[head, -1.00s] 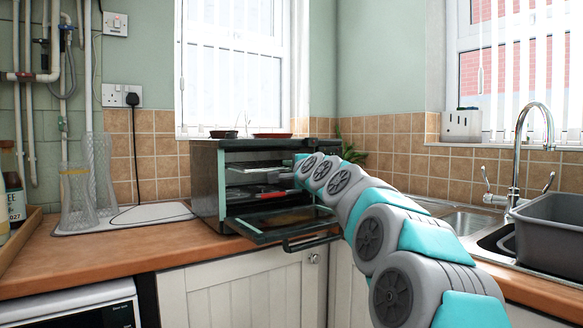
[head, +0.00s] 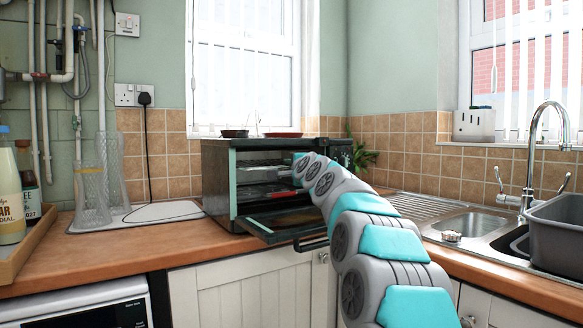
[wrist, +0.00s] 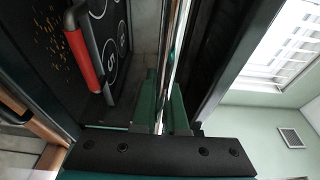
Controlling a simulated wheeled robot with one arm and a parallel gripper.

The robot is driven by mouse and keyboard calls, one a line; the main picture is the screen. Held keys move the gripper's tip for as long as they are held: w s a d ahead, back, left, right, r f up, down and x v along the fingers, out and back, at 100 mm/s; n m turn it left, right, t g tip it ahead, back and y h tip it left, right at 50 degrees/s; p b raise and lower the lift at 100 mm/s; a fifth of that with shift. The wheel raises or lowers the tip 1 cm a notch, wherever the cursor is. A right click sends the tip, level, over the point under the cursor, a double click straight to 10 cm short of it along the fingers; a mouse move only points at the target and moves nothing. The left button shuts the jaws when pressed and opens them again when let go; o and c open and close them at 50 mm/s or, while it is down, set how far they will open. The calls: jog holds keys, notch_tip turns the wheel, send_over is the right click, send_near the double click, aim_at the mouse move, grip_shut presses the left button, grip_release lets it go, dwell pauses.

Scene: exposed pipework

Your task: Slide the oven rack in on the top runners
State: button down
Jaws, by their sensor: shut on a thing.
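The small dark oven (head: 217,180) stands on the worktop with its glass door (head: 285,222) folded down. In the wrist view my gripper (wrist: 166,118) has its green fingers shut on the bright metal edge of the oven rack (wrist: 175,55). In the head view the rack (head: 260,172) shows as a pale strip in the upper part of the oven opening. My arm comes from the right and hides the gripper tips there. I cannot tell whether the rack sits on the top runners.
A red-and-grey bar (wrist: 82,50) shows beside the rack in the wrist view. Small dishes (head: 235,133) stand on the oven top. Glass vases (head: 90,195) stand left of the oven, and the sink (head: 470,222) lies to the right.

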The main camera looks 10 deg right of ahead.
jog(key=shift+w+a, duration=0.3)
jog(key=shift+w, duration=0.65)
jog(key=shift+w+a+r, duration=0.15)
jog(key=shift+w, duration=0.2)
jog(key=shift+w+a, duration=0.25)
jog(key=shift+w, duration=0.45)
jog(key=shift+w+a, duration=0.25)
jog(key=shift+w, duration=0.4)
jog(key=shift+w+a, duration=0.1)
jog(key=shift+w, duration=0.3)
jog(key=shift+w+a, duration=0.15)
jog(key=shift+w, duration=0.05)
jog(key=shift+w, duration=0.15)
